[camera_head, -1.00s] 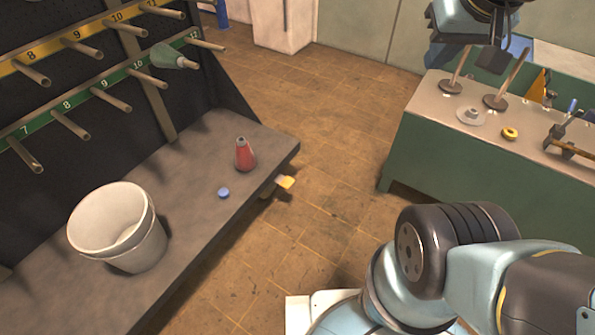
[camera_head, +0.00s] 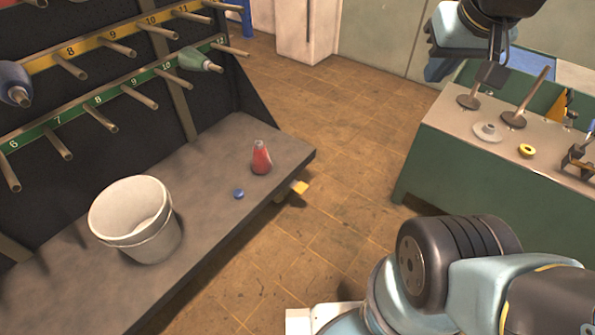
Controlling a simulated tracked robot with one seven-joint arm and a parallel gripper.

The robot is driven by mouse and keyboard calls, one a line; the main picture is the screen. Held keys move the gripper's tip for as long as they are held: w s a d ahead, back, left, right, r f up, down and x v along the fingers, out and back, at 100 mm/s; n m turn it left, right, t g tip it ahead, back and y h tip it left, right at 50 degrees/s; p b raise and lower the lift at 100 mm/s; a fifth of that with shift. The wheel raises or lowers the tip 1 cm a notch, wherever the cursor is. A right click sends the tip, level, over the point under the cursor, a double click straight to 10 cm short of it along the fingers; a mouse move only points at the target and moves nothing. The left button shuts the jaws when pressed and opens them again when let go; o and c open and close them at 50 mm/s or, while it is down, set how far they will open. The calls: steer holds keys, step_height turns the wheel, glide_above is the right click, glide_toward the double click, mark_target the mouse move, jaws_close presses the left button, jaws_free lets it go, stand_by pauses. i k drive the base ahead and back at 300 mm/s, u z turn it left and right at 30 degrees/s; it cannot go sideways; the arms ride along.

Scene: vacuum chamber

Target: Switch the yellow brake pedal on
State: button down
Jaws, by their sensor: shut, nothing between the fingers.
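The yellow pedal (camera_head: 299,187) is a small yellow plate that sticks out from under the right edge of the grey bench, low over the floor. Its mount is mostly hidden beneath the bench top. My gripper (camera_head: 492,73) is at the upper right, in front of the green workbench, pointing down. It is shut and empty, well apart from the pedal.
The grey bench (camera_head: 75,290) holds a white bucket (camera_head: 150,240), a blue cap (camera_head: 239,194) and a red conical bottle (camera_head: 261,158). A pegboard rises behind it. The green workbench (camera_head: 480,185) stands right, with brown floor (camera_head: 345,130) clear between.

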mark_target(299, 187)
steer(key=i, duration=0.85)
steer(key=z, duration=0.05)
